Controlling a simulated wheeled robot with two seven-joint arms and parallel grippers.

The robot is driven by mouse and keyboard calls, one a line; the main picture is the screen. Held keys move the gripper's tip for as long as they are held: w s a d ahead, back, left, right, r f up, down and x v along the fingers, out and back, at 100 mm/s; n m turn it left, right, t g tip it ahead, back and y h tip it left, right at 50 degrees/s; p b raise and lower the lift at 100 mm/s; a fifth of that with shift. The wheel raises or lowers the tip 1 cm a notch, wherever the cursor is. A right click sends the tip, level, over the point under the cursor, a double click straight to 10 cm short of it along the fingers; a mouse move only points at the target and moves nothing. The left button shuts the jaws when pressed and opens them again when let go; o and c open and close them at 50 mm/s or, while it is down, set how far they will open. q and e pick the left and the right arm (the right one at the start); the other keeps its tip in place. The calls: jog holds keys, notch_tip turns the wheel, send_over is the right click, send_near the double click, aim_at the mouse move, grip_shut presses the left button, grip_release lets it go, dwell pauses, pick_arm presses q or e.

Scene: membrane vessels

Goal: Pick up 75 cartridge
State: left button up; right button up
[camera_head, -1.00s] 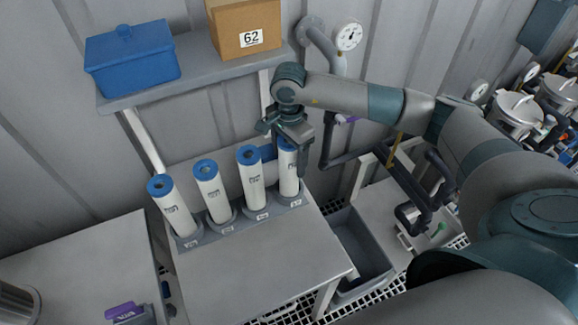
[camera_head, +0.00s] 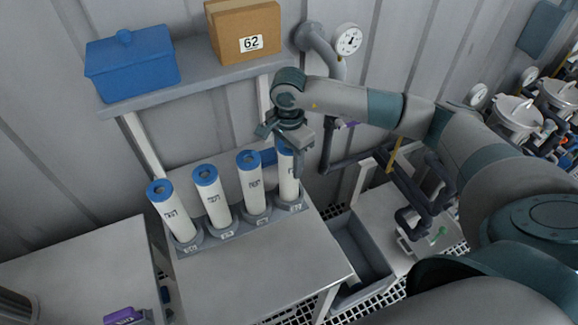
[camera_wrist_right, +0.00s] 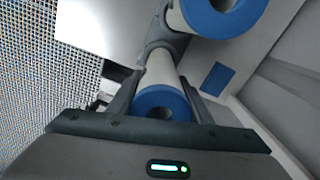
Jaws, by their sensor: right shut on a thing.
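Several white cartridges with blue caps stand in a row in a grey holder (camera_head: 208,240) on the table. The rightmost cartridge (camera_head: 289,180) is under my right gripper (camera_head: 289,152), which is shut on its upper end from above. In the right wrist view, the blue cap of this cartridge (camera_wrist_right: 163,103) lies between the two fingers (camera_wrist_right: 162,98), with its body running down into the holder. The other cartridges are the left one (camera_head: 171,210), the second one (camera_head: 212,196) and the third one (camera_head: 251,183). Their labels are too small to read surely. My left gripper is not in view.
A shelf (camera_head: 190,85) above the row carries a blue lidded box (camera_head: 130,65) and a cardboard box marked 62 (camera_head: 244,32). A grey bin (camera_head: 362,255) stands right of the table. Pipes and a gauge (camera_head: 348,40) are behind my right arm. The table front is clear.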

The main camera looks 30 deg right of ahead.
aim_at(289, 152)
jog(key=shift+r+b, duration=0.35)
jog(key=shift+r, duration=0.05)
notch_tip(289, 152, up, 3)
jog(key=shift+w+b, duration=0.1)
jog(key=shift+b, duration=1.1)
jog(key=d+r+b, duration=0.5)
jog(key=d+r, duration=0.2)
jog(key=d, duration=0.4)
jog(key=shift+w+d, duration=0.35)
jog(key=shift+a, duration=0.1)
